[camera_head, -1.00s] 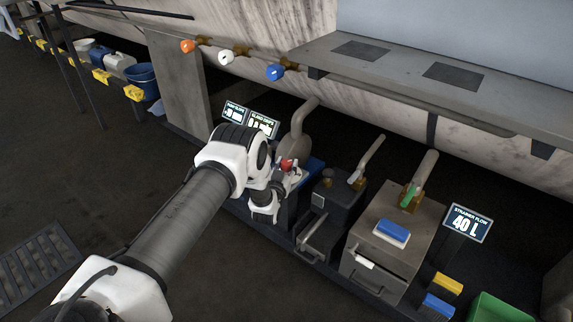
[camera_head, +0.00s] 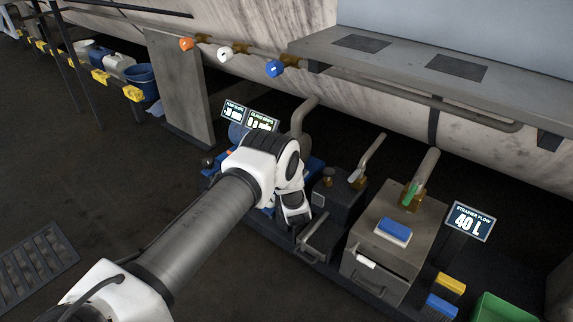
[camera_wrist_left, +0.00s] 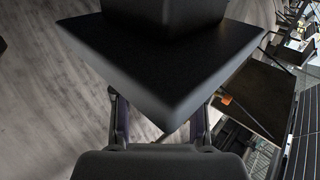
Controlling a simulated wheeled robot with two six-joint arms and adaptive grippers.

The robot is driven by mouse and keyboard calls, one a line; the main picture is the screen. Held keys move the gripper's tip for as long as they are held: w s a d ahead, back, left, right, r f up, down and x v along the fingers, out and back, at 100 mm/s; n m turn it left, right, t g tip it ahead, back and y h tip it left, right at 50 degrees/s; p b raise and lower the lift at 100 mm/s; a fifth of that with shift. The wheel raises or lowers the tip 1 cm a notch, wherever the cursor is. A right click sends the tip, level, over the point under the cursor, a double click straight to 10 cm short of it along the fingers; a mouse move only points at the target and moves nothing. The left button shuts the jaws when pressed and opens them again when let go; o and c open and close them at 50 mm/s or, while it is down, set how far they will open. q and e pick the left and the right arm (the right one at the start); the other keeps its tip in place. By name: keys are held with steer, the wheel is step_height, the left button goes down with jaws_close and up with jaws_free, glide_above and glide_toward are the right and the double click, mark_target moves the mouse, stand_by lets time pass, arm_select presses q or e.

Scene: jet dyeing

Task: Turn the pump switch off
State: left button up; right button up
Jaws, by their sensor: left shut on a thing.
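My left arm comes in from the left in the head view, and its gripper (camera_head: 293,208) is at the blue-based pump area, left of the dark box. The pump switch cannot be made out; my wrist covers much of that spot. In the left wrist view a large dark square-edged block (camera_wrist_left: 165,70) fills the middle, between and beyond the fingers of my left gripper (camera_wrist_left: 160,122). The gripper is shut on this block; whether it is part of the switch I cannot tell. My right gripper is not in view.
Two small lit displays (camera_head: 235,111) stand behind my wrist. A dark box (camera_head: 338,199), a grey strainer box (camera_head: 393,250) and a "40 L" display (camera_head: 468,222) stand to the right. A metal shelf (camera_head: 410,62) overhangs behind.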

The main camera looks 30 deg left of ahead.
arm_select(q)
steer(key=o, duration=1.2)
steer(key=shift+c, duration=0.2)
steer(key=v, duration=1.2)
